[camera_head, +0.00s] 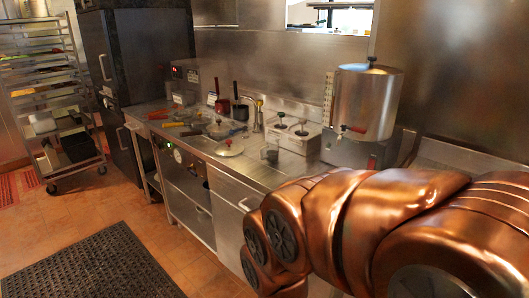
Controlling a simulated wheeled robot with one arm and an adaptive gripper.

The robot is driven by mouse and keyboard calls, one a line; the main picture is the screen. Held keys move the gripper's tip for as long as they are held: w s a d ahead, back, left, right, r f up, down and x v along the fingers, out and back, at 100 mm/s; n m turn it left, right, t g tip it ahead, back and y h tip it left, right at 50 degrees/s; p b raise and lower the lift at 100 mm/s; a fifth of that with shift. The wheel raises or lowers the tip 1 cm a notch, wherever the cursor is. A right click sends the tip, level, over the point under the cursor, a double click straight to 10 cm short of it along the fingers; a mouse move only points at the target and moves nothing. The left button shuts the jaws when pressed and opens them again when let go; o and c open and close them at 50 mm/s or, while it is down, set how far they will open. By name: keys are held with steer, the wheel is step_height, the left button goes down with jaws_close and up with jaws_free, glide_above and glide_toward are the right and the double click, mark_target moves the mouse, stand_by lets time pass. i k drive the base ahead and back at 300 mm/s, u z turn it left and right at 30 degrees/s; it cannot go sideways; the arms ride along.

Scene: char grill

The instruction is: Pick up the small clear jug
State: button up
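A small clear jug (270,153) appears to stand on the steel counter (250,170), near its front edge and left of the tall steel urn. It is small and looks dark grey against the metal, so its handle and spout cannot be made out. My copper-coloured arm fills the lower right of the head view, in front of the counter's right part. My gripper is not in view.
The steel urn (365,100) with a red-handled tap stands at the counter's right. Lidded inserts (290,132) sit behind the jug, pans with coloured handles (185,123) to the left. A black mat (90,268) lies on the tiled floor. A tray rack (45,90) stands far left.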

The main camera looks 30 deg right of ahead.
mark_target(272, 147)
steer(key=k, duration=0.4)
steer(key=u, duration=1.2)
steer(key=i, duration=1.5)
steer(key=z, duration=1.4)
steer(key=i, duration=0.8)
steer(key=z, duration=0.9)
